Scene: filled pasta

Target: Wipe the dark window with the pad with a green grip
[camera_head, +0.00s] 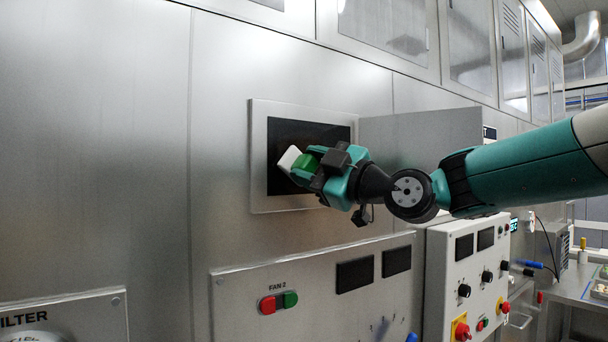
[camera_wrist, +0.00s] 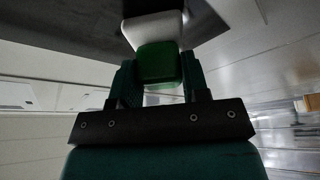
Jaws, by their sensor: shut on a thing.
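The dark window (camera_head: 288,136) is a black pane in a pale metal frame on the steel wall. My gripper (camera_head: 312,166) is in front of its lower middle part, shut on the green grip of the pad (camera_head: 289,158). The pad's white part points left, toward the pane; I cannot tell whether it touches. In the wrist view the green grip of the pad (camera_wrist: 158,62) sits between my gripper's fingers (camera_wrist: 158,80), with the white part beyond it against a dark surface. My gripper hides part of the pane's lower right.
A grey panel (camera_head: 425,138) stands out at the window's right side, behind my arm. Below are a FAN 2 panel (camera_head: 240,304) with red and green buttons and a white control box (camera_head: 460,262) with knobs. The wall left of the window is bare.

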